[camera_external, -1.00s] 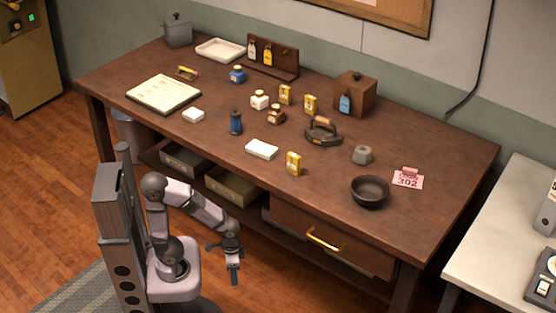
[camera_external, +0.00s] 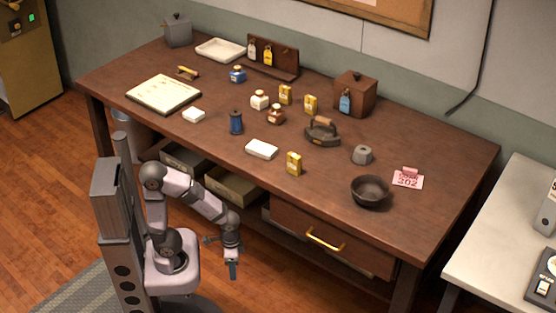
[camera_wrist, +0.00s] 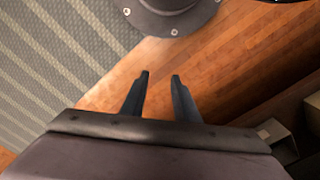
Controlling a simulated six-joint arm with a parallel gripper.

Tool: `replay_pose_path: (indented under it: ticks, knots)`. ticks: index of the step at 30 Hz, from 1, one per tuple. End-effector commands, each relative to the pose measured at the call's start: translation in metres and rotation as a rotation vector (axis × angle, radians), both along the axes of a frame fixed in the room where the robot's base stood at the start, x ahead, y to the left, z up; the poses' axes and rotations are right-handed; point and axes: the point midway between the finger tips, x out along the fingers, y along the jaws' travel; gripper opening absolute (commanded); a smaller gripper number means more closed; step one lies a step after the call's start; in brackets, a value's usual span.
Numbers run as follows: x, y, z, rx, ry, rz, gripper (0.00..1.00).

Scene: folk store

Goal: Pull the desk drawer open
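The brown wooden desk (camera_external: 330,185) fills the middle of the outside view. Its drawer (camera_external: 287,219) sits under the top at the right of the front side and looks shut. A brass-yellow bar handle (camera_external: 326,239) is on the drawer front. My gripper (camera_external: 233,271) hangs pointing down in front of the desk, left of the drawer and clear of the handle. In the wrist view my gripper (camera_wrist: 159,78) shows two dark fingers apart, with only floor between them. The drawer and handle do not show in the wrist view.
Open bins (camera_external: 232,185) stand on the shelf below the desktop, close behind my gripper. The desktop holds a dark bowl (camera_external: 370,191), an iron (camera_external: 322,131) and several small boxes and bottles. A pale table (camera_external: 500,230) stands at the right. Wooden floor in front of the drawer is clear.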

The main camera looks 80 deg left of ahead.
Motion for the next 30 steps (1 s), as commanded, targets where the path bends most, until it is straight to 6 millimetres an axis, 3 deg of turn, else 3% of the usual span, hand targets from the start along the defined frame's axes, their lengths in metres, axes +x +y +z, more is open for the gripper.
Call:
replay_pose_path:
  ticks: [1, 16, 23, 30]
  knots:
    - [-0.002, -0.003, 0.026, 0.0, 0.013, -0.014, 0.28]
    - [-0.028, -0.027, 0.134, 0.022, 0.187, -0.146, 0.28]
    - [-0.018, -0.041, 0.186, 0.035, 0.226, -0.21, 0.28]
    - [0.008, -0.061, 0.239, 0.052, 0.237, -0.286, 0.28]
